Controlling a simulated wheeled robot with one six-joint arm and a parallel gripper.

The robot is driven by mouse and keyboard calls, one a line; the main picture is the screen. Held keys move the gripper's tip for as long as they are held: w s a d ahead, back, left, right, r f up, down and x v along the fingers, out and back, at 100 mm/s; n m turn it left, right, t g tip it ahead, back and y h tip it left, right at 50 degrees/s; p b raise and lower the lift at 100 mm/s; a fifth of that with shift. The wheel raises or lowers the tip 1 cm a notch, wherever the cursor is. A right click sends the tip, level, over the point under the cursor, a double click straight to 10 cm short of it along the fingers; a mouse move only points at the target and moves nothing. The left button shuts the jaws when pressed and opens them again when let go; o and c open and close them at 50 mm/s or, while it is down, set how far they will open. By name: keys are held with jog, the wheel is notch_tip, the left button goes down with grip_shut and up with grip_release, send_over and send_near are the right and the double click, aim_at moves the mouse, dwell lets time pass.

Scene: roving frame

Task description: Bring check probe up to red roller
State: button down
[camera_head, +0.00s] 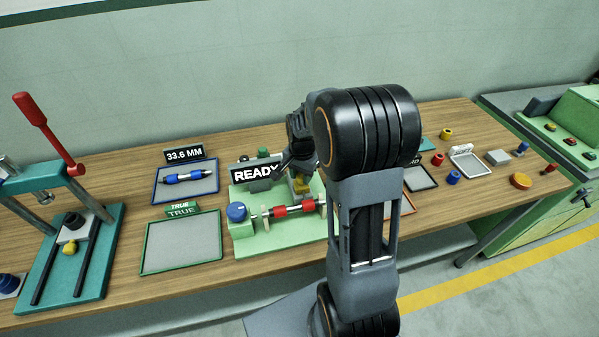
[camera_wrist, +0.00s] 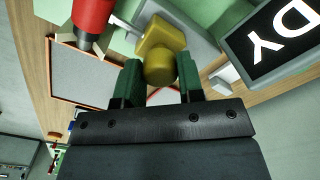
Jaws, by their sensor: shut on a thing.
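The red roller (camera_head: 280,211) lies on a horizontal shaft in a pale green fixture, with a blue knob at its left end. Its red end also shows at the upper left of the wrist view (camera_wrist: 92,14). The check probe's yellow knob (camera_wrist: 160,62) sits between the green fingertips of my gripper (camera_wrist: 161,82), which is shut on it. In the head view the yellow part (camera_head: 301,185) stands just behind the roller's shaft, apart from the red roller. My arm hides most of the gripper there.
A READY display (camera_head: 256,171) stands close to the left of my gripper. A blue-rimmed tray (camera_head: 160,195) holding a blue roller and an empty green-rimmed tray (camera_head: 180,248) lie to the left. A teal press (camera_head: 75,265) stands far left. Small coloured parts lie at the right.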

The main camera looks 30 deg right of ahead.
aim_at(302, 176)
jog(key=shift+s+f, duration=0.1)
jog(key=shift+s, duration=0.05)
jog(key=c, duration=1)
grip_release()
jog(key=shift+s+d, duration=0.1)
jog(key=shift+o, duration=1.2)
notch_tip(302, 176, up, 14)
jog(key=shift+b, duration=0.45)
